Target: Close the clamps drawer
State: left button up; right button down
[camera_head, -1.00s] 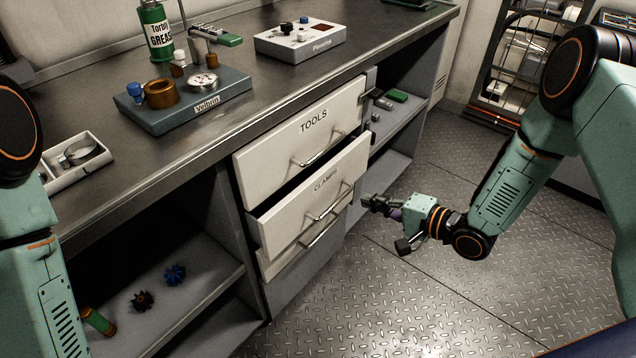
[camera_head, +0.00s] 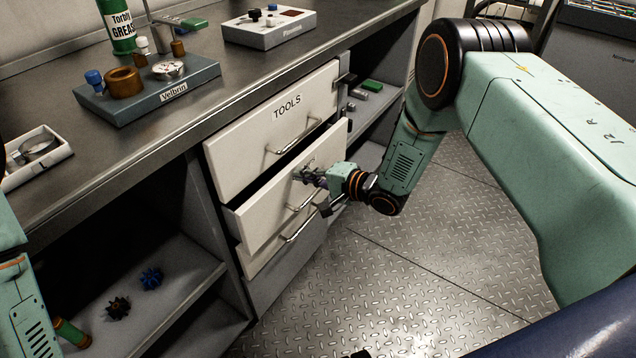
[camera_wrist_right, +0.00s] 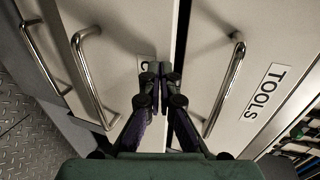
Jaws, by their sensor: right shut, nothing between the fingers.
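The clamps drawer (camera_head: 262,218) is the white drawer below the TOOLS drawer (camera_head: 240,160). It sticks out from the cabinet, with a dark gap above its front. My right gripper (camera_head: 306,175) is shut and empty, its fingertips at the clamps drawer's front, over the label. In the right wrist view the shut fingertips (camera_wrist_right: 158,72) are close to the clamps drawer front (camera_wrist_right: 125,30), and most of the label is hidden. I cannot tell if they touch. The clamps handle (camera_wrist_right: 88,75) is beside the fingers. My left gripper is out of view.
A third drawer (camera_head: 255,262) with its own handle is below. The workbench (camera_head: 150,130) above holds a Velbrin block (camera_head: 150,100) and a white control box (camera_head: 268,36). Open shelves flank the drawers. The metal floor (camera_head: 400,270) in front is clear.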

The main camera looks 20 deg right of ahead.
aim_at(288, 167)
jog(key=shift+w+r, duration=0.1)
jog(key=shift+a, duration=0.15)
jog(key=w+a+b, duration=0.1)
jog(key=w, duration=0.1)
jog(key=w+a+b, duration=0.1)
jog(key=a, duration=0.1)
jog(key=shift+w, duration=0.4)
jog(key=shift+s+d+r, duration=0.1)
